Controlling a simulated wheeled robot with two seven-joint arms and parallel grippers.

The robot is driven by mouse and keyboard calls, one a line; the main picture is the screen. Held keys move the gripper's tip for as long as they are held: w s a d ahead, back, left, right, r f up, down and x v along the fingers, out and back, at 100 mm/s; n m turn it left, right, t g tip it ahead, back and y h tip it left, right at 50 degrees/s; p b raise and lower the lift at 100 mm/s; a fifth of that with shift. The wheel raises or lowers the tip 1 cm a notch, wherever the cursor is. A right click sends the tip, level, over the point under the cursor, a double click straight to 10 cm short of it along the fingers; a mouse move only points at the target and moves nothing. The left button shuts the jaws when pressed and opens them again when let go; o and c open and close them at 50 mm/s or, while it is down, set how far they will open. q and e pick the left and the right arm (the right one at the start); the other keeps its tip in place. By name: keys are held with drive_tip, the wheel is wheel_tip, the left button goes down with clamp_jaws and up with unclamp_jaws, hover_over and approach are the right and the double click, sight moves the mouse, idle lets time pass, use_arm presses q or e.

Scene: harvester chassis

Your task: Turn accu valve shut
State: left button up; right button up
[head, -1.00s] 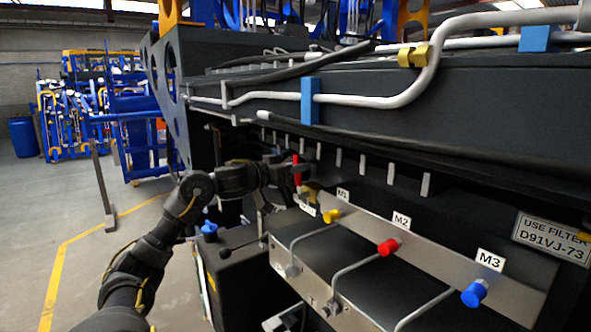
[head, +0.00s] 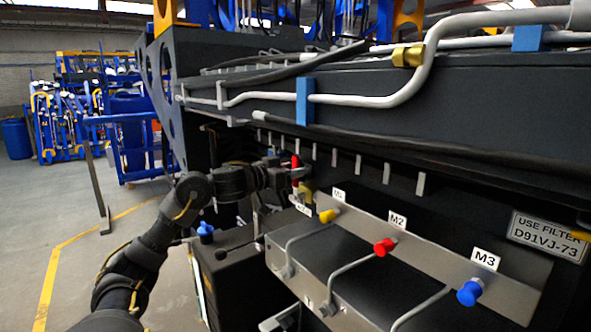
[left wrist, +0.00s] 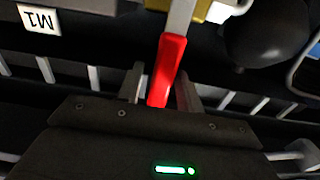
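The valve's red lever handle (head: 295,168) stands upright on the machine at the left end of the M1–M3 panel. Its yellowish body (head: 306,188) is partly hidden behind my gripper. My left gripper (head: 300,174) is at the handle. In the left wrist view the red handle (left wrist: 166,70) lies between the two fingers of the left gripper (left wrist: 162,88), its grey stem running up to the brass-coloured body (left wrist: 192,8). The fingers stand on either side of the handle with narrow dark gaps, so it looks unclamped. My right gripper is not in view.
Yellow (head: 328,216), red (head: 384,246) and blue (head: 470,292) caps line the panel right of the valve. Grey pipes and a dark beam (head: 450,110) overhang it. A blue knob (head: 206,230) sits left below. Open floor (head: 30,230) lies left.

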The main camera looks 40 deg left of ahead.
use_arm(q)
drive_tip(key=shift+o, duration=0.4)
drive_tip(key=shift+s, duration=0.25)
drive_tip(key=s+a+b, duration=0.1)
drive_tip(key=s+b, duration=0.4)
drive_tip(key=s, duration=0.5)
drive_tip(key=shift+s+a+b, duration=0.15)
drive_tip(key=shift+a+b, duration=0.1)
drive_tip(key=shift+b, duration=0.1)
